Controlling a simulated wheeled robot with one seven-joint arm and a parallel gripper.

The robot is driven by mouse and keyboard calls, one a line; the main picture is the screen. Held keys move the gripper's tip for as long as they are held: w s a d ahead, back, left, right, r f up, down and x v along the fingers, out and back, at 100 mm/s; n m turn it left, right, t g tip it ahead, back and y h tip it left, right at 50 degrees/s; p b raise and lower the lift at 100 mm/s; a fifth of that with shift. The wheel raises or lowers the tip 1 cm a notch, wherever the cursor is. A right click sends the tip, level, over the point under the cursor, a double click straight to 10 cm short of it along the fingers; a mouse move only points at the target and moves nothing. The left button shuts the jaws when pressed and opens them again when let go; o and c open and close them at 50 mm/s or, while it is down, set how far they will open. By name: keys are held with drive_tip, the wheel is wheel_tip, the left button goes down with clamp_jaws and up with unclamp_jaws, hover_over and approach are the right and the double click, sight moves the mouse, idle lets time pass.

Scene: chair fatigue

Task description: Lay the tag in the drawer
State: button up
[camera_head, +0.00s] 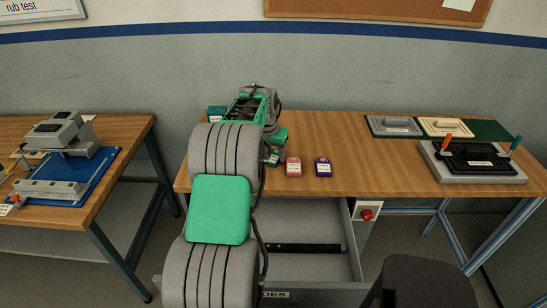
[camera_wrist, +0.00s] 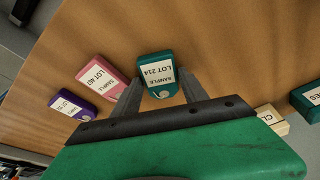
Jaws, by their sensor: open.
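A teal sample tag (camera_wrist: 156,68) marked LOT 214 lies on the wooden table, between the tips of my open gripper (camera_wrist: 158,92) in the wrist view. The fingers stand on either side of it; I cannot tell whether they touch it. In the head view, the teal tag (camera_head: 273,158) shows partly behind my arm. A pink tag (camera_wrist: 101,78) marked LOT 407 and a purple tag (camera_wrist: 72,106) lie beside it; the pink (camera_head: 293,167) and purple (camera_head: 323,168) tags also show in the head view. The drawer (camera_head: 315,220) under the table is open, its left side hidden by my arm.
A cream block (camera_wrist: 271,120) and a teal block (camera_wrist: 306,101) stand right of my gripper in the wrist view. A black-and-grey fixture (camera_head: 477,162) sits at the table's right end. A red button (camera_head: 367,214) is beside the drawer. The table's middle is clear.

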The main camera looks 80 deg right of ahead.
drive_tip(key=shift+r, duration=0.1)
clamp_jaws()
idle(0.3)
